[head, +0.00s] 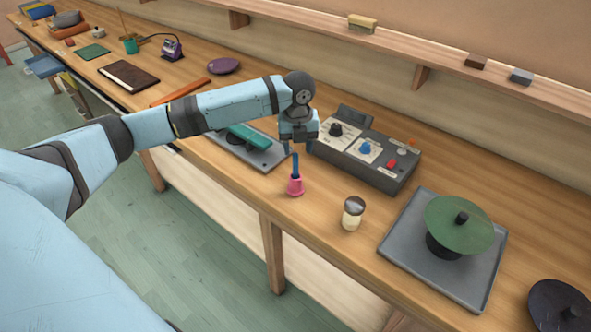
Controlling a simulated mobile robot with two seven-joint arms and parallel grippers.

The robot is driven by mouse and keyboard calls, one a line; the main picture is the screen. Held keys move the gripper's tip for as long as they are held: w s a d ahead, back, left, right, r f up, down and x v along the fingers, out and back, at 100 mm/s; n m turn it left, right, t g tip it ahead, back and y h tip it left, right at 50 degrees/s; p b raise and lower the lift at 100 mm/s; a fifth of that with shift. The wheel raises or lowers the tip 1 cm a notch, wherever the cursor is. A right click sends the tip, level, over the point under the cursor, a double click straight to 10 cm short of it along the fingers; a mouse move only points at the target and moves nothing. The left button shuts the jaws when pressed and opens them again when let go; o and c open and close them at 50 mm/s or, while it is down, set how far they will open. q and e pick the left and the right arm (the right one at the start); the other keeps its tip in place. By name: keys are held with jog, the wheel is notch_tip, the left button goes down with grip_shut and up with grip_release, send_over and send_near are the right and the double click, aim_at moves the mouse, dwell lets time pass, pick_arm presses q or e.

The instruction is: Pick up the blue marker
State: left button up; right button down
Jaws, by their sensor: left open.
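My right gripper is not in view.
A grey control box (372,157) with knobs stands right behind the cup. A jar with a metal lid (353,213) and a grey tray (395,245) with a green disc (459,226) are to the right.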

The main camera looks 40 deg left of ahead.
aim_at(296, 154)
pick_arm(q)
jog(key=f, duration=0.3)
jog(key=f+p, duration=0.1)
jog(key=f, duration=0.1)
jog(key=shift+s+a+f, duration=0.2)
jog(key=shift+a+f, duration=0.05)
jog(key=shift+f, duration=0.05)
jog(key=shift+c, duration=0.5)
grip_shut()
